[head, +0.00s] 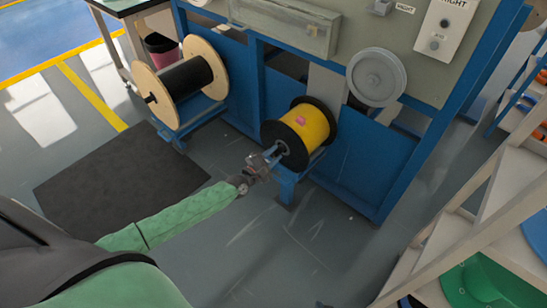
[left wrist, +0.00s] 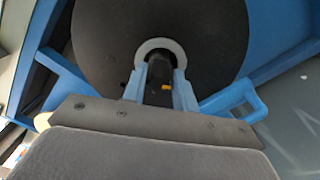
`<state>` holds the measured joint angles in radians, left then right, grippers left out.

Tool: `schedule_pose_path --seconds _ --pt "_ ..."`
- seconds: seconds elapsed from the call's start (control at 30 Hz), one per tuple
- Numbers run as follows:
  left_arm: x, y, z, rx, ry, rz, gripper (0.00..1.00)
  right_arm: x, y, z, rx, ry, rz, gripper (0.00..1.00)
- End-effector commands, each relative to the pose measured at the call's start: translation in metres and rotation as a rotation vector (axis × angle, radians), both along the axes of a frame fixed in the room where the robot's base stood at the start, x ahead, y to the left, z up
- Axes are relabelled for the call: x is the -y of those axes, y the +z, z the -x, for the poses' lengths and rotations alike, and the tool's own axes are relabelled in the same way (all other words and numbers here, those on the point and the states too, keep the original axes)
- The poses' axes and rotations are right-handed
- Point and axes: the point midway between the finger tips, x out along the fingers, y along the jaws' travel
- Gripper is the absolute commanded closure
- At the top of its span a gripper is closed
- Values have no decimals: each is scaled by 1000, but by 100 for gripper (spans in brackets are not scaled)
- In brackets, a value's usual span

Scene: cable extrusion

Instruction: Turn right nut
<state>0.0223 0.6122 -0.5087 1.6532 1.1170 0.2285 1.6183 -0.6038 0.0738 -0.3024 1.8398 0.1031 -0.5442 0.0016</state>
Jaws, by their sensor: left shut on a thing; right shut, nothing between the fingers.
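The yellow cable spool (head: 304,124) with black flanges sits on the blue stand, its near flange facing my left arm. My left gripper (head: 274,154) reaches the hub at the centre of that flange. In the left wrist view, the fingers of my left gripper (left wrist: 160,78) are closed on the dark nut (left wrist: 160,92), which has a small orange mark. A light grey ring (left wrist: 154,46) sits behind it against the black flange (left wrist: 100,45). The fingers hide the nut's sides. Only a small dark tip of my right gripper (head: 322,304) shows at the bottom edge, away from the spool.
A black cable spool (head: 182,79) with wooden flanges stands on the left. A grey wheel (head: 376,77) is on the machine front. Blue frame legs (head: 286,186) flank the yellow spool. A shelf (head: 460,228) stands at the right. The floor in front is clear.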

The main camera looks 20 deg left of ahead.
Motion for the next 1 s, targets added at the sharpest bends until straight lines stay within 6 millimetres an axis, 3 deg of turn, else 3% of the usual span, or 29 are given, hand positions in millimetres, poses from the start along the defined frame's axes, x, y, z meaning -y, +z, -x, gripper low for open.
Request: schedule_pose_path --seconds 0.53,0.57,0.63,1.0 --pt "0 -2 1 -10 -1 20 94 1 -4 1 -2 0 1 100" --pt "0 -2 1 -10 -1 20 66 1 -4 1 -2 0 1 100" --pt "0 -1 1 -10 0 20 52 1 -4 1 -1 -1 2 100" --pt "-1 -1 3 -8 -1 19 50 2 -3 0 0 0 2 100"
